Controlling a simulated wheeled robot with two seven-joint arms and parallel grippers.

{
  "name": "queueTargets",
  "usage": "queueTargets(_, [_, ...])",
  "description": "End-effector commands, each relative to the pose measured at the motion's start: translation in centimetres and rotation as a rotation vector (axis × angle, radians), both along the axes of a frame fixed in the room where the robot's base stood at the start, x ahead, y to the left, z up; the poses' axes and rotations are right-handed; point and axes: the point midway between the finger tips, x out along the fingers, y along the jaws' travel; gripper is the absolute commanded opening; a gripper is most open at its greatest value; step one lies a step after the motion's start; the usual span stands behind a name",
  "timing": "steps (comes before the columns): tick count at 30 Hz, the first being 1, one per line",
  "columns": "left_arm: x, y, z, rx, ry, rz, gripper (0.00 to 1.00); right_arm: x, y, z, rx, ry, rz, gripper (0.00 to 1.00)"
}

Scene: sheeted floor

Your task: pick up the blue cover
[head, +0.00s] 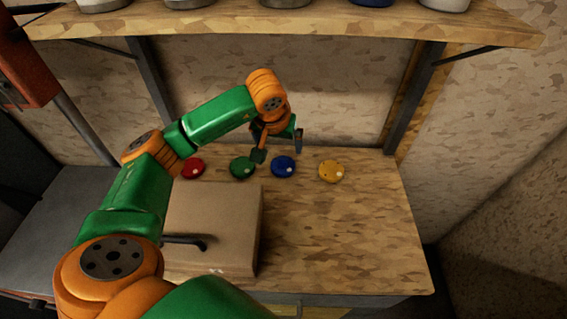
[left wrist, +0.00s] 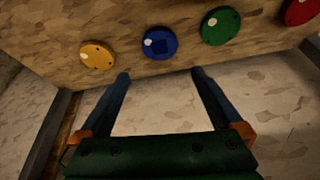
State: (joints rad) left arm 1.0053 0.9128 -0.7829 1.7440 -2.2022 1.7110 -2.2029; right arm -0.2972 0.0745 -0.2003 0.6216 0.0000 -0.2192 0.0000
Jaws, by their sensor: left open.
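The blue cover (head: 283,166) is a round disc with a small white spot, lying on the wooden table between the green and yellow covers. In the left wrist view the blue cover (left wrist: 160,43) lies just beyond the fingertips, between their lines. My left gripper (head: 278,150) is open and empty, above the back of the table near the green and blue covers. Its two fingers also show apart in the left wrist view (left wrist: 159,73). My right gripper is not in view.
A red cover (head: 193,167), a green cover (head: 243,167) and a yellow cover (head: 331,171) lie in the same row. A cardboard box (head: 225,225) stands at the table's left front. A wooden shelf (head: 300,27) hangs above. The table's right front (head: 350,245) is clear.

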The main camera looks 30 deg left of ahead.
Motion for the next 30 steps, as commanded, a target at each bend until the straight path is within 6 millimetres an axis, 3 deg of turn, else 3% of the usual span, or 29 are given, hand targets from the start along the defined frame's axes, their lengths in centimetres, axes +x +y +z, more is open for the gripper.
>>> queueTargets(1, [0.0, 0.0, -1.8, -0.001, 0.000, 0.000, 1.00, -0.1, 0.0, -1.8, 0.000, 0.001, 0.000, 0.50])
queueTargets(3, [0.0, 0.0, -3.0, -0.001, 0.000, 0.000, 1.00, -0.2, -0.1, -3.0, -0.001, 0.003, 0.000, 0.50])
queueTargets(9, [0.0, -0.1, -5.3, -0.002, -0.001, -0.001, 1.00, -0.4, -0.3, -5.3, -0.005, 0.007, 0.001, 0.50])
queueTargets(14, [0.6, 0.2, -6.4, -0.005, 0.005, 0.001, 1.00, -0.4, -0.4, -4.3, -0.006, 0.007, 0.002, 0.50])
queueTargets(19, [2.0, 1.0, -8.9, -0.005, 0.007, 0.002, 1.00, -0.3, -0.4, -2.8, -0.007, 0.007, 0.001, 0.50])
queueTargets(22, [2.7, 1.2, -10.7, -0.004, 0.003, 0.002, 1.00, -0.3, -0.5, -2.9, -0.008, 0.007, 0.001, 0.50])
queueTargets(30, [2.9, 1.3, -11.3, -0.002, -0.001, -0.001, 0.97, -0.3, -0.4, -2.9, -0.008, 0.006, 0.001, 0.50])
